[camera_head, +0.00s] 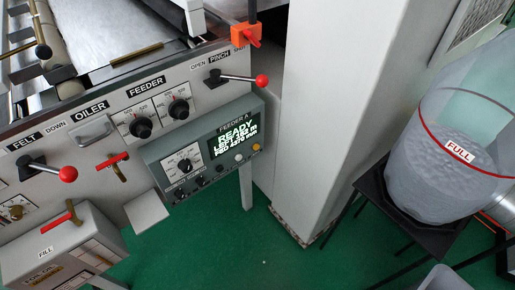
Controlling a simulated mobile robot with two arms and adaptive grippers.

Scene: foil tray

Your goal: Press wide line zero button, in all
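A grey control box labelled FEEDER A (160,155) is mounted on the machine's front in the middle of the head view. Its dark display (235,136) shows READY and further lines of green text that are only partly legible. Along the lower edge are small dark controls, a pale round button (239,158) and a yellow button (256,147). The labels by these controls are too small to read, so I cannot tell which is the wide line zero button. Neither gripper is in view.
Red-knobbed levers (262,81) (68,173) stick out from the machine's face. A foil oil box (55,245) stands at lower left. A pale column (330,110) rises right of the panel. A clear bin marked FULL (450,185) stands at right. Green floor shows below the panel.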

